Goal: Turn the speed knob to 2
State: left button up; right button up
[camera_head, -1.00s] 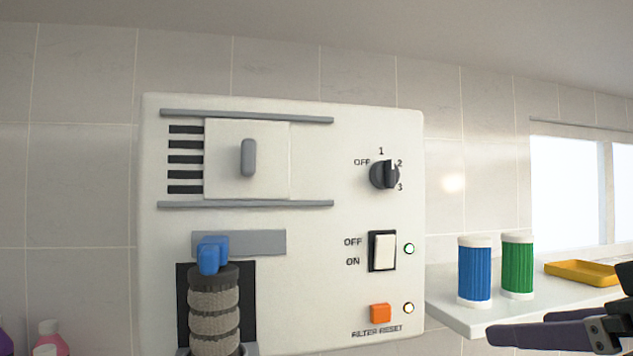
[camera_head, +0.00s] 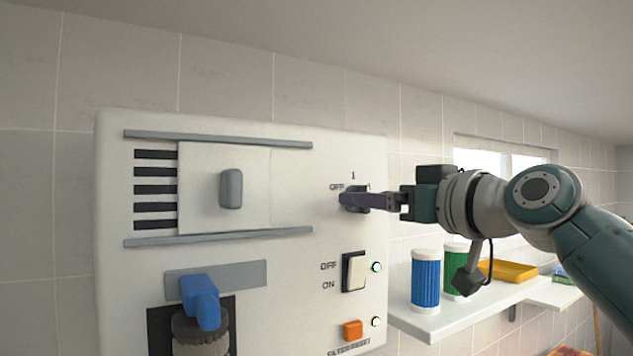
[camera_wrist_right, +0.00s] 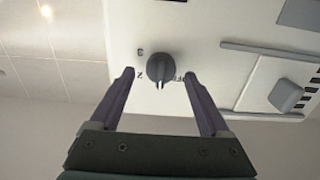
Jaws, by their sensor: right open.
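The dark speed knob (camera_head: 361,190) is on the white panel (camera_head: 315,215); in the head view my right gripper (camera_head: 345,201) covers most of it. In the right wrist view, which is upside down, the knob (camera_wrist_right: 158,67) shows between my two open purple fingers, with a gap on each side. Its ridge with a white line points down in that picture, between the 2 and OFF marks, on the side of the 1. The 1 and OFF labels show in the head view; the 2 and 3 are hidden there. My left gripper is not in view.
Below the knob are a rocker switch (camera_head: 354,271) and an orange button (camera_head: 352,330). A sliding cover (camera_head: 262,190) and a blue handle (camera_head: 200,300) are left. A shelf (camera_head: 425,322) at right holds a blue canister (camera_head: 425,282), a green one (camera_head: 452,258) and a yellow tray (camera_head: 513,270).

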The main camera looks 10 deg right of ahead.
jog(key=shift+w+a, duration=0.3)
jog(key=shift+w, duration=0.35)
grip_shut()
dwell(0.4)
